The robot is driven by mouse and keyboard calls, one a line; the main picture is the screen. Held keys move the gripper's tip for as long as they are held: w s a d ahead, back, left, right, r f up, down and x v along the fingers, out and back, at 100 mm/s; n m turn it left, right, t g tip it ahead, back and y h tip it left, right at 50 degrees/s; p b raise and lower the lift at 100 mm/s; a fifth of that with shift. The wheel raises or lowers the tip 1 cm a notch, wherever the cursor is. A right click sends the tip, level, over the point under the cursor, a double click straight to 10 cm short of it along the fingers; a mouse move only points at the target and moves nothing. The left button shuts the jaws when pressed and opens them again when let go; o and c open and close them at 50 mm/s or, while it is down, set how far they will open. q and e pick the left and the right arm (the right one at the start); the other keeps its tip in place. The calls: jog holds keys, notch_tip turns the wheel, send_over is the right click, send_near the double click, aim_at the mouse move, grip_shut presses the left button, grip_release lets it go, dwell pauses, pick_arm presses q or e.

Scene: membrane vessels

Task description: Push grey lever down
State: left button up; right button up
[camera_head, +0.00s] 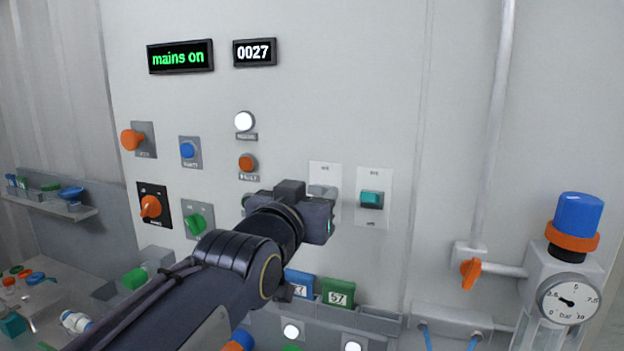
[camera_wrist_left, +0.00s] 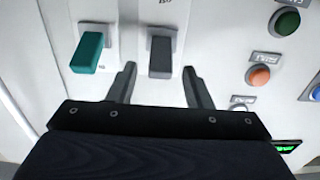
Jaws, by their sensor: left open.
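The grey lever (camera_head: 322,190) sits on a white plate on the upright panel, partly hidden behind my left gripper in the head view. In the left wrist view the grey lever (camera_wrist_left: 160,56) shows as a dark grey block between the two finger lines. My left gripper (camera_wrist_left: 159,70) is open, with one finger to each side of the lever and a gap on both sides. In the head view my left gripper (camera_head: 321,220) is in front of the lower part of the lever's plate. Its fingertips are mostly hidden there. My right gripper is not in view.
A teal lever (camera_head: 371,198) is close to the right of the grey one, also seen in the left wrist view (camera_wrist_left: 90,53). An orange button (camera_head: 248,163) and green knob (camera_head: 195,224) are to the left. Blue and green numbered blocks (camera_head: 337,292) are below.

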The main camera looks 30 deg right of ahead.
pick_arm(q)
jog(key=shift+p+x, duration=0.4)
jog(key=shift+x, duration=0.95)
